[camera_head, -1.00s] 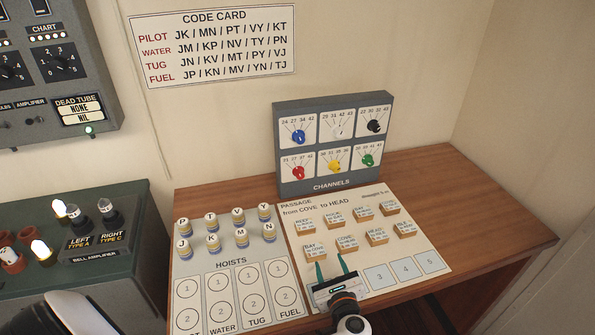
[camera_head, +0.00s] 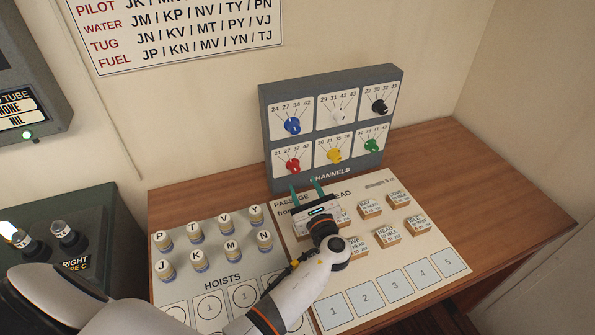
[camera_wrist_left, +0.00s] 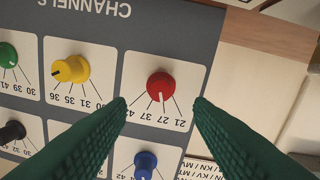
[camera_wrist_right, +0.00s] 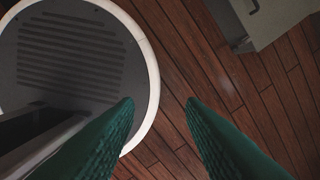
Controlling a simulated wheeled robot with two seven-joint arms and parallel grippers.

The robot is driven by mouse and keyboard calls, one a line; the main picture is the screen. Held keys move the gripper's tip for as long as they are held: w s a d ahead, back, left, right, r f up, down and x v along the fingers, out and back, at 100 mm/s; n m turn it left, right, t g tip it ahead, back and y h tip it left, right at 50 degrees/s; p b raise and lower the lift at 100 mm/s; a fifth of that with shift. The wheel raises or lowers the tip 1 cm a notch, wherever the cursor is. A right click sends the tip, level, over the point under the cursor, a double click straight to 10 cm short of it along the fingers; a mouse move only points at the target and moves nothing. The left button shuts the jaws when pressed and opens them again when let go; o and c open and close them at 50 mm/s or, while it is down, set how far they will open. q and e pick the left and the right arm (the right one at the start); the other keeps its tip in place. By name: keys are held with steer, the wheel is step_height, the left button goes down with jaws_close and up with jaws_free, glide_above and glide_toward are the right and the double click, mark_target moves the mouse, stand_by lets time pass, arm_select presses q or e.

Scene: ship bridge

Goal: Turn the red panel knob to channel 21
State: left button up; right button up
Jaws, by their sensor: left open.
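The red knob (camera_head: 293,166) is at the lower left of the grey CHANNELS panel (camera_head: 267,130). Its dial is marked 21, 27, 37 and 42. In the left wrist view, which shows the panel upside down, the red knob (camera_wrist_left: 160,86) sits between the fingertips. Its white mark points toward the middle of the scale; I cannot tell exactly which number. My left gripper (camera_head: 306,188) is open and empty, just in front of and below the red knob, apart from it. My right gripper (camera_wrist_right: 160,101) is open and empty above the floor, outside the head view.
The blue knob (camera_head: 292,125) is above the red one, and the yellow knob (camera_head: 334,155) is to its right. Several lettered pegs stand on the HOISTS sheet (camera_head: 190,280) and small blocks on the PASSAGE sheet (camera_head: 450,245). The desk's right side (camera_head: 480,190) is clear.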

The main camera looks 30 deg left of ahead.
mark_target(296, 171)
arm_select(q)
steer(key=x, duration=0.5)
steer(key=shift+w+a+p, duration=0.15)
steer(key=shift+p, duration=0.15)
steer(key=shift+w+a+f, duration=0.1)
steer(key=shift+w+a, duration=0.05)
steer(key=shift+a, duration=0.1)
arm_select(e)
steer(key=shift+w+a+r, duration=0.3)
steer(key=shift+w+a, duration=0.15)
steer(key=shift+a, duration=0.05)
steer(key=shift+w+a+r, duration=0.25)
steer(key=shift+w+a, duration=0.2)
